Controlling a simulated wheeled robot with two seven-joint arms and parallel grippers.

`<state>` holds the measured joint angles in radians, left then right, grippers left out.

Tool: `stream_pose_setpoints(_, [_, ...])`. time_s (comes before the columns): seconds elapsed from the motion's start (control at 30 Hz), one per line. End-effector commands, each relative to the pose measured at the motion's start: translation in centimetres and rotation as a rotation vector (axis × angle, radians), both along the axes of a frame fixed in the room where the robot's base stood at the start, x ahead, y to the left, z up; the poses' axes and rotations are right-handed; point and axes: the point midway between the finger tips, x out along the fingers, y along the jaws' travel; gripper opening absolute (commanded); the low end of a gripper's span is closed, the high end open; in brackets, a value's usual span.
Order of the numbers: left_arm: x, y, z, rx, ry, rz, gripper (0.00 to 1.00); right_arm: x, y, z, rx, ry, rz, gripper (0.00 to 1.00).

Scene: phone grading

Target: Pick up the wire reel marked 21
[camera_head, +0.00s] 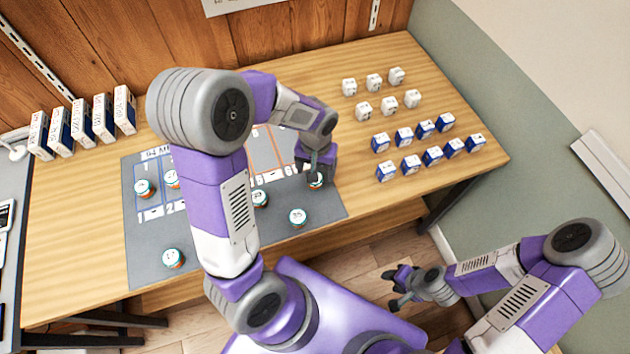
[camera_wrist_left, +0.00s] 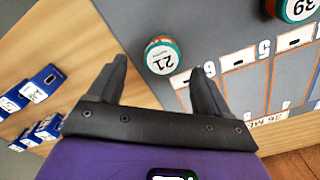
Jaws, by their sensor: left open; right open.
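The wire reel marked 21 (camera_wrist_left: 162,56) has a white top and a teal and orange rim. In the left wrist view it lies on the grey mat, ahead of and roughly between the open fingers of my left gripper (camera_wrist_left: 162,80). In the head view this reel (camera_head: 317,181) is partly hidden under my left gripper (camera_head: 318,172). I cannot tell whether the fingers touch it. My right gripper (camera_head: 397,287) is open and empty, off the front of the table above the floor.
Several other reels, such as one (camera_head: 297,217) and one marked 39 (camera_wrist_left: 298,8), stand on the mat (camera_head: 225,262). Blue and white boxes (camera_head: 433,155) and white boxes (camera_head: 363,108) stand at the right. Tall boxes (camera_head: 82,122) line the back left. My left arm hides part of the mat.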

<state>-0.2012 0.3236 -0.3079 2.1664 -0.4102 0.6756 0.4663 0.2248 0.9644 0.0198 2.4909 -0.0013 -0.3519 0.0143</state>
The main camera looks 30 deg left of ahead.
Motion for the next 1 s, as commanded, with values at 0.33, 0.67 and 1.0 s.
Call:
stream_pose_setpoints(0.33, [-0.5,0.2,-4.5,0.001,0.002,0.001,0.79,0.0,0.0,-1.8,0.0,0.0,0.0,0.43])
stream_pose_setpoints(0.67, [-0.4,0.2,-4.5,0.0,0.0,0.001,0.65,0.0,0.0,-1.7,0.0,0.0,0.0,0.43])
stream_pose_setpoints(1.0, [-0.4,0.2,-4.4,0.0,-0.001,0.001,0.19,0.0,0.0,-1.7,0.0,0.0,0.0,0.43])
